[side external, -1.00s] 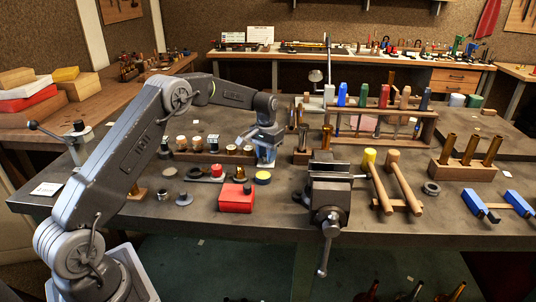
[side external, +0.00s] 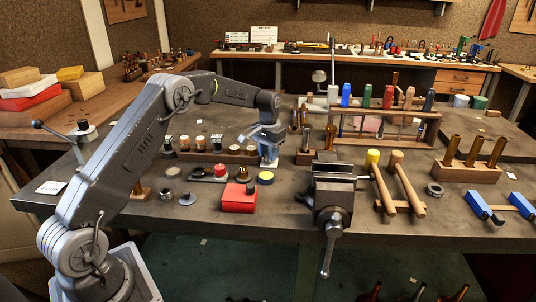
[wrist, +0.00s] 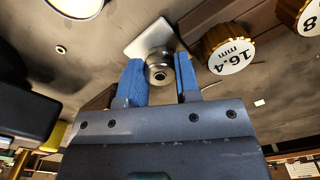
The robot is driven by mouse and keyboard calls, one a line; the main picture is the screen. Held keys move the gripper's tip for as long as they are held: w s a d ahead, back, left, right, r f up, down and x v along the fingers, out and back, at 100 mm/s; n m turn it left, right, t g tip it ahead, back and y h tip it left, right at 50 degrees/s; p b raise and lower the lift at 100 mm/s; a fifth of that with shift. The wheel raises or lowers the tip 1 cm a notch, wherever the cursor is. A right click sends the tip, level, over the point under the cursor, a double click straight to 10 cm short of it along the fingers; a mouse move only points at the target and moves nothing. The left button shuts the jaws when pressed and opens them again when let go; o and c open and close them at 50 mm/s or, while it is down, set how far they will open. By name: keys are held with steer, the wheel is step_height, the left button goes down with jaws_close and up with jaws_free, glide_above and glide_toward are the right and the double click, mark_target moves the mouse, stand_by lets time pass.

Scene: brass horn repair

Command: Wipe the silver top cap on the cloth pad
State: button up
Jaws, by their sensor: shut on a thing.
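My gripper (wrist: 160,78) has two blue fingers shut on the silver top cap (wrist: 159,70), a small round metal piece between the fingertips in the wrist view. A pale square cloth pad (wrist: 138,45) lies just beyond the cap in that view, and the cap overlaps its near edge. I cannot tell whether cap and pad touch. In the side view my gripper (side external: 268,162) points down over the bench, right of the wooden block with round gauges. The cap cannot be made out there, and the pad is not clear.
The wooden gauge block (side external: 200,157) is close to my gripper; one gauge (wrist: 230,50) reads 16.4 mm. A red box (side external: 239,198) and a yellow-topped tin (side external: 265,177) stand in front.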

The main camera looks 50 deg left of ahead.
steer(key=shift+d+r, duration=0.1)
steer(key=shift+r, duration=2.1)
steer(key=shift+d+r, duration=0.1)
steer(key=shift+d, duration=0.15)
steer(key=s+d+r+m, duration=0.3)
steer(key=s+d+m, duration=0.3)
steer(key=s+d, duration=0.5)
steer(key=d, duration=0.3)
steer(key=shift+s+r, duration=0.15)
steer(key=shift+r, duration=0.25)
